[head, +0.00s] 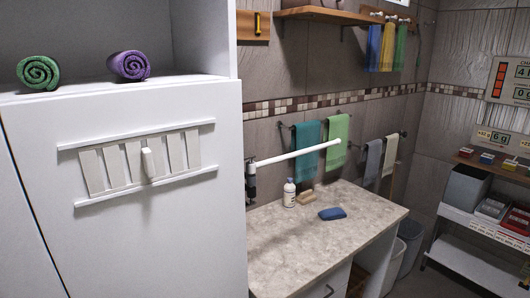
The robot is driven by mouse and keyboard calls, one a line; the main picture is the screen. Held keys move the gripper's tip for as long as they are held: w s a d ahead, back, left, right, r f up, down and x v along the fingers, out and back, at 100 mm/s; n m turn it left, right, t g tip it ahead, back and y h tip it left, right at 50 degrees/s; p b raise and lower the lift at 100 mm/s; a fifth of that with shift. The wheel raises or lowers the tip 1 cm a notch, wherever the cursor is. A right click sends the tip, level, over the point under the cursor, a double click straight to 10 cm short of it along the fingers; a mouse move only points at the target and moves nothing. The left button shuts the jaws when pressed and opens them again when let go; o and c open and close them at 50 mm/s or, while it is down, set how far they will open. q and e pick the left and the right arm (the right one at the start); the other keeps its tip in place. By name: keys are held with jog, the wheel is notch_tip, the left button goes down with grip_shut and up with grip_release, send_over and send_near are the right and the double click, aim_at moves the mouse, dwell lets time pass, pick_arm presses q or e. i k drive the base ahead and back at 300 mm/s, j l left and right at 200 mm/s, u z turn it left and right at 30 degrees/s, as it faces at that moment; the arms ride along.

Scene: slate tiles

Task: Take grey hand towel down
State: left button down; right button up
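The left one is a blue-grey towel (373,162). Neither of my grippers is in view.
A white bar (300,154) juts out above the stone-topped counter (290,250), in front of the teal towel. A bottle (289,193), a tan block (306,197) and a blue item (332,213) stand on the counter. A white cabinet (110,240) fills the left. Bins (410,245) stand right of the counter.

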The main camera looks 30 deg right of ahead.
aim_at(372, 154)
jog(key=z, duration=1.2)
